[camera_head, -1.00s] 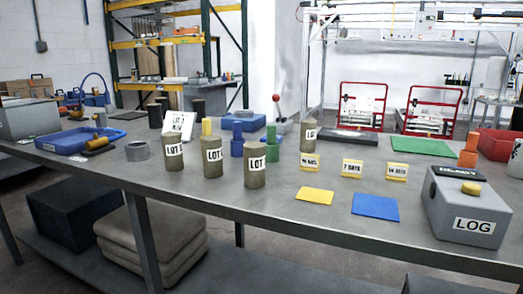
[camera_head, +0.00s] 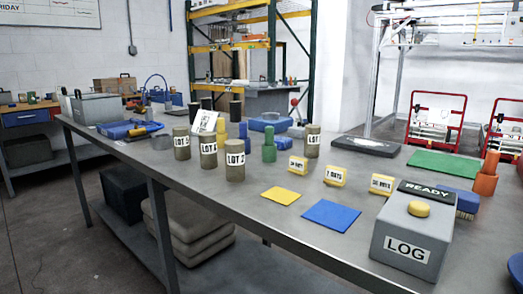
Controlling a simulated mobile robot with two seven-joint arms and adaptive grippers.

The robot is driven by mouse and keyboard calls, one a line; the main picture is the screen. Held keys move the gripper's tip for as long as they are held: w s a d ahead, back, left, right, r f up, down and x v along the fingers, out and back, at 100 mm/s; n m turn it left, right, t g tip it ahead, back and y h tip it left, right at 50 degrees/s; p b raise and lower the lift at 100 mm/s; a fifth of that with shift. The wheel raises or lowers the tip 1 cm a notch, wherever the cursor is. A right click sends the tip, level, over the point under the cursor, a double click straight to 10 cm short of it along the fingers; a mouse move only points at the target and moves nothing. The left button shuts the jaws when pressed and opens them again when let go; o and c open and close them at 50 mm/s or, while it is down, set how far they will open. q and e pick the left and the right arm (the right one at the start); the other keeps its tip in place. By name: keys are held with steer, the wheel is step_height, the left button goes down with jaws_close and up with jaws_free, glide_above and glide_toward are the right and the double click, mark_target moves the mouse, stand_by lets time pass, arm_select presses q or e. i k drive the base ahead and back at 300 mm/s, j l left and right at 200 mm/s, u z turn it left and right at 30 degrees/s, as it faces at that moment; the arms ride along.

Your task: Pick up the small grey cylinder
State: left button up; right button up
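A short, squat grey cylinder (camera_head: 161,143) stands on the grey table behind the left LOT cylinder; it is small in view and its top is hard to make out. Several taller olive-brown cylinders with LOT labels stand to its right: a left one (camera_head: 181,144), a middle one (camera_head: 208,150) and a front one (camera_head: 235,160). Another olive-brown cylinder (camera_head: 312,141) stands further right. I cannot tell for sure which one the task means, but the squat one is the greyest. Neither of my grippers is in view.
The long grey table (camera_head: 200,192) crosses the view. A grey LOG box (camera_head: 405,255) with a yellow button stands at the near right. Yellow label blocks (camera_head: 336,176), a blue mat (camera_head: 332,215) and a yellow mat (camera_head: 281,195) lie mid-table. A blue tray (camera_head: 118,130) is at the far left.

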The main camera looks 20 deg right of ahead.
mark_target(234, 149)
steer(key=k+l, duration=0.2)
steer(key=l, duration=0.15)
steer(key=k+l, duration=0.15)
steer(key=l, duration=0.2)
steer(key=k+l, duration=0.2)
steer(key=l, duration=0.1)
